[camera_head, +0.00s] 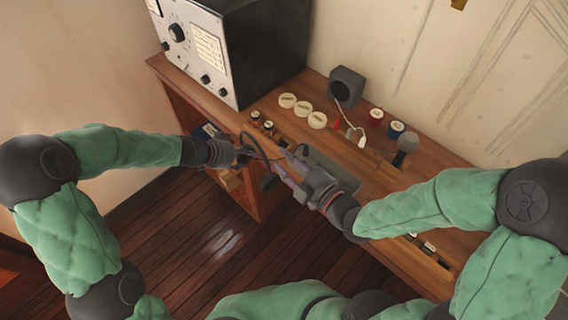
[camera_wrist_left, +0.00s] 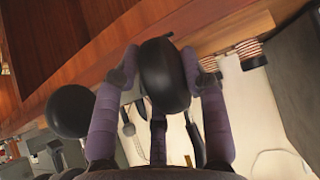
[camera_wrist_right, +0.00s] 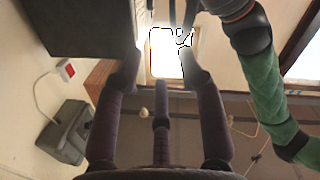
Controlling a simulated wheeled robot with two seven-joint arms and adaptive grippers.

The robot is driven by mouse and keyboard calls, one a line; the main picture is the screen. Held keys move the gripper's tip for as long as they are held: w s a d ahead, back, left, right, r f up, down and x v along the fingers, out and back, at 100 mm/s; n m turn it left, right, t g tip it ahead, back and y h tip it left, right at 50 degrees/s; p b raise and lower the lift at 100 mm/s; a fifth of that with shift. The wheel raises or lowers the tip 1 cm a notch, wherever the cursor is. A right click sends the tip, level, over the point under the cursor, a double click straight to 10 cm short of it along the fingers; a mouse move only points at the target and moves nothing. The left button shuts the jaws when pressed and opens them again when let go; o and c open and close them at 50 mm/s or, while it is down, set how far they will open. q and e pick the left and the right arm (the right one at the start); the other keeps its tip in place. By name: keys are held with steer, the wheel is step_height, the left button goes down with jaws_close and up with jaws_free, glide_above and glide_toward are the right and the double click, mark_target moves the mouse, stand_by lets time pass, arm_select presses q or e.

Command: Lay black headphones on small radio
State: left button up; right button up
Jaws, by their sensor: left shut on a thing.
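The black headphones hang from my left gripper (camera_head: 240,155), beside the desk's front edge in the head view. In the left wrist view one ear cup (camera_wrist_left: 165,75) is between the fingers and the other ear cup (camera_wrist_left: 70,110) hangs to the left. My right gripper (camera_head: 300,178) is close by on the right; its fingers stand apart with nothing between them in the right wrist view (camera_wrist_right: 158,75). A small dark grey box with a round front (camera_head: 346,85) stands at the back of the desk. I cannot tell surely whether it is the small radio.
A large black-sided instrument (camera_head: 265,45) stands on the desk's left.

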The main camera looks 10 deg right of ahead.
mark_target(251, 137)
steer(key=shift+n+y, duration=0.4)
steer(key=shift+y, duration=0.3)
steer(key=x, duration=0.4)
steer(key=a+x, duration=0.1)
steer(key=x, duration=0.2)
steer(key=s+x, duration=0.1)
steer(key=x, duration=0.3)
steer(key=shift+w+a+r, duration=0.2)
steer(key=shift+a+r, duration=0.2)
steer(key=shift+a, duration=0.05)
jaws_close()
arm_select(q)
steer(key=o, duration=1.1)
steer(key=shift+c, duration=0.2)
